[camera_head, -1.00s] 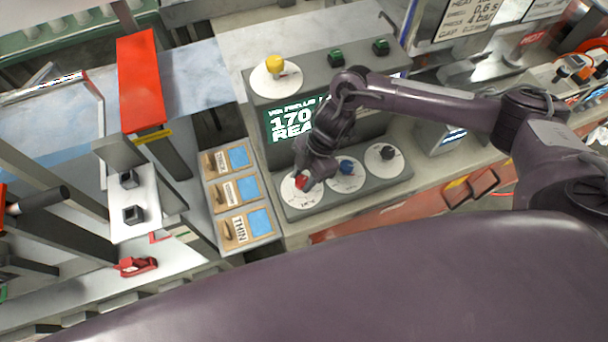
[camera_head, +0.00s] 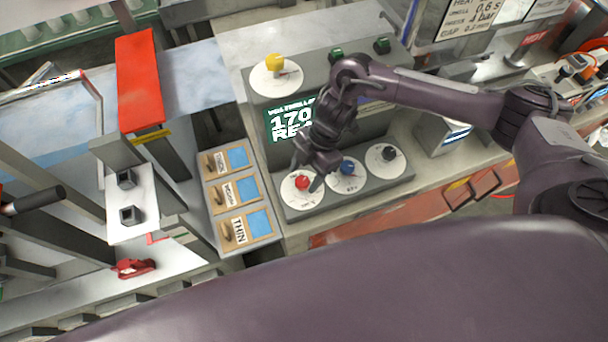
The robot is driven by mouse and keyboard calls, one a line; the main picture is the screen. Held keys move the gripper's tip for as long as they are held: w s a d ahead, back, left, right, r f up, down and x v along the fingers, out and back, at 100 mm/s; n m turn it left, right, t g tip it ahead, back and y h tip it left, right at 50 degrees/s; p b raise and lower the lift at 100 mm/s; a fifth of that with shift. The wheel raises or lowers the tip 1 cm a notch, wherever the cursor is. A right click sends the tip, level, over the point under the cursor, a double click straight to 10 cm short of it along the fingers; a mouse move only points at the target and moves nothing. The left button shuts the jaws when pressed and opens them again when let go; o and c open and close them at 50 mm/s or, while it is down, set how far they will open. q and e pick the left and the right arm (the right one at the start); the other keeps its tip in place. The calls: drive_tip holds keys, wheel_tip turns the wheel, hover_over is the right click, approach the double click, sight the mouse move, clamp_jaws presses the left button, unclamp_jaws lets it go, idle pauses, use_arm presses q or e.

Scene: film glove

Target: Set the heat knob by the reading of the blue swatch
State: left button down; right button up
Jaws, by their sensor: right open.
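The red knob (camera_head: 302,182) sits on a white dial at the left of the lower panel. I cannot read its dial marks. My right gripper (camera_head: 307,181) is open just above it, with its fingers spread near the knob; whether they touch it I cannot tell. A blue knob (camera_head: 347,168) and a black knob (camera_head: 388,153) stand on dials to the right. Three sample cards with blue swatches (camera_head: 259,223) lie left of the panel; the lowest card reads THIN. The screen (camera_head: 289,121) shows 170 and part of a word, partly hidden by my right arm. My left gripper is not in view.
A red clip (camera_head: 134,268) lies at lower left. A printed sign (camera_head: 486,15) is at upper right.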

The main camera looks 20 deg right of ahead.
drive_tip(key=b+v, duration=0.1)
drive_tip(key=v, duration=0.5)
drive_tip(key=shift+b, duration=0.3)
drive_tip(key=shift+r, duration=0.1)
